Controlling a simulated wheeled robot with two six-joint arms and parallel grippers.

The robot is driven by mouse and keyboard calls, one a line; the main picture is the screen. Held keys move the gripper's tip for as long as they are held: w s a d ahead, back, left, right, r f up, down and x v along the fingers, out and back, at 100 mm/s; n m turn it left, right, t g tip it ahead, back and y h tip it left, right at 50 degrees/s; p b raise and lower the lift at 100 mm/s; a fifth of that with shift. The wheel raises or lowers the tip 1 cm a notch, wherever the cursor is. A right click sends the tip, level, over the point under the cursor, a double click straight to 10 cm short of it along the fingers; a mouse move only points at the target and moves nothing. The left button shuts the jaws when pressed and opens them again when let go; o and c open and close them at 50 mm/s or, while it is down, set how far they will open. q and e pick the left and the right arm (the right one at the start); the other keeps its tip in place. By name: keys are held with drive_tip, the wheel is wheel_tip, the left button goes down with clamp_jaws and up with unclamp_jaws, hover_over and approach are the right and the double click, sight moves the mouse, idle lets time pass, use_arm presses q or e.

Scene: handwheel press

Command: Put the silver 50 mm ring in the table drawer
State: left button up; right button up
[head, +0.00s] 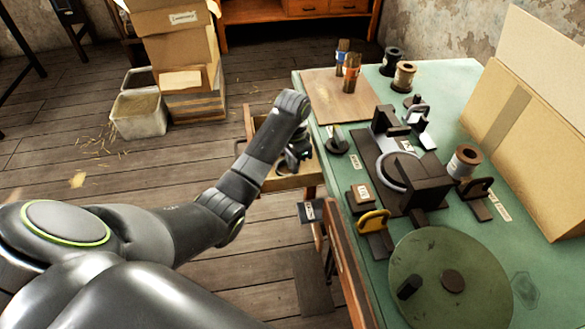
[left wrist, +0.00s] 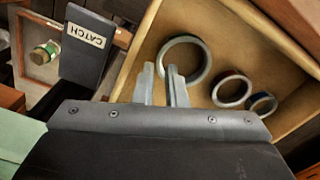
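The table drawer stands open at the table's left side; its wooden rim shows in the head view (head: 249,125) and its floor in the left wrist view (left wrist: 215,35). Three silver-grey rings lie in it: a large one (left wrist: 207,60), a medium one (left wrist: 232,90) and a small one (left wrist: 262,104). No size marking is readable on them. My left gripper (left wrist: 163,72) points down into the drawer, its fingers a little apart. The fingertips overlap the large ring's near left edge; I cannot tell whether they touch it. In the head view the left gripper (head: 291,160) is over the drawer. My right gripper is out of view.
A plate labelled CATCH (left wrist: 87,43) stands beside the drawer. The green table (head: 450,90) carries a dark press (head: 415,182), a green disc (head: 450,285), spools and a yellow-handled part (head: 373,220). Cardboard boxes (head: 180,50) stand on the floor behind.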

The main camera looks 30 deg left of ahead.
use_arm(q)
wheel_tip(320, 180, up, 9)
drive_tip(key=p, duration=0.5)
drive_tip(key=shift+r, duration=0.15)
